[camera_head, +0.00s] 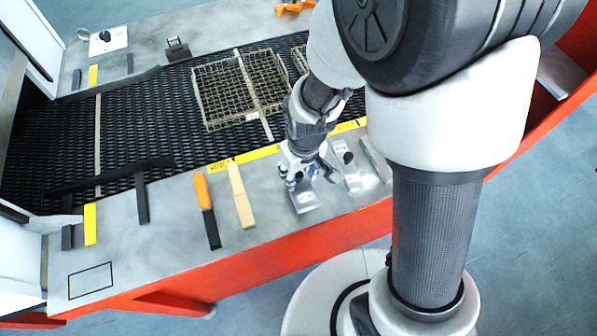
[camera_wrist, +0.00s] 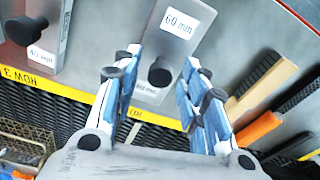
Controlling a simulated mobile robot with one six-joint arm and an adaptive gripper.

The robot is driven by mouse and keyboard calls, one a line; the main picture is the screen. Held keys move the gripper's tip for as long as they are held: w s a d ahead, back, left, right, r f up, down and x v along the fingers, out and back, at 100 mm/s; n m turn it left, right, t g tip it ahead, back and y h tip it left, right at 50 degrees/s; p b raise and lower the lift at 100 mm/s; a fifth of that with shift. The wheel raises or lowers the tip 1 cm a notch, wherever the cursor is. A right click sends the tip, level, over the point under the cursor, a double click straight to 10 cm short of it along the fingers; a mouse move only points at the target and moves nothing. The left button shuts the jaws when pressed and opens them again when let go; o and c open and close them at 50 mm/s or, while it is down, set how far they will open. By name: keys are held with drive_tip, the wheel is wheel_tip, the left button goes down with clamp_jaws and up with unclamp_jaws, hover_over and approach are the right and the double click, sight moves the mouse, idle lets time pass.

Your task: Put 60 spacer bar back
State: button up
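The 60 mm spacer bar (camera_wrist: 183,32) is a flat grey metal plate with a white "60 mm" label and a black knob (camera_wrist: 160,73). In the head view the bar (camera_head: 305,199) lies on the grey ledge, partly hidden by my gripper. My gripper (camera_wrist: 160,64) is open, with its blue-padded fingers on either side of the knob and gaps on both sides. My gripper is low over the bar in the head view (camera_head: 299,181). I cannot tell how far its fingertips are above the plate.
A wooden-handled tool (camera_head: 240,194) and an orange-handled tool (camera_head: 203,192) lie left. A black-outlined empty rectangle (camera_head: 90,281) marks the ledge's left end. Wire baskets (camera_head: 215,92) sit on the black mesh belt (camera_head: 150,118).

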wheel_tip(320, 180, up, 12)
drive_tip(key=s+p, duration=0.1)
drive_tip(key=p, duration=0.2)
wheel_tip(320, 180, up, 10)
drive_tip(key=m+t, duration=0.2)
drive_tip(key=m, duration=0.1)
hover_over(302, 186)
drive_tip(key=s+d, duration=0.5)
drive_tip(key=d, duration=0.1)
drive_tip(key=s+d+r+m+t, duration=0.1)
drive_tip(key=s+d+r+m, duration=0.1)
drive_tip(key=s+d+r, duration=0.2)
drive_tip(key=shift+s+r+h, duration=0.3)
drive_tip(key=shift+s+r, duration=0.15)
drive_tip(key=shift+s, duration=1.15)
